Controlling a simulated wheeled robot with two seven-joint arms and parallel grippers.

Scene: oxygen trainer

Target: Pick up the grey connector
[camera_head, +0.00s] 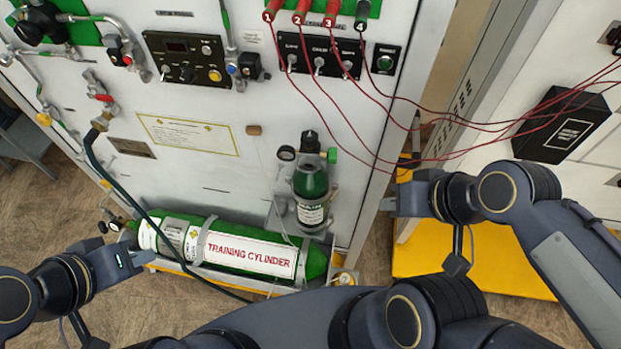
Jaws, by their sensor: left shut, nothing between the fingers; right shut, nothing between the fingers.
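The grey connector (362,10) is a dark grey plug at the top edge of the panel, just right of the red connectors (331,12) numbered 1, 2 and 3. It is partly cut off by the top of the view. My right gripper (388,204) is shut and empty, well below the connector, by the panel's right edge. My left gripper (140,257) is shut and empty at lower left, close to the left end of the green training cylinder (248,252).
Red cables run from the red connectors to a black box (561,124) at right, crossing above my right gripper. A small green bottle (311,192) is mounted on the white panel (240,120). A yellow platform (430,252) lies beneath my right arm.

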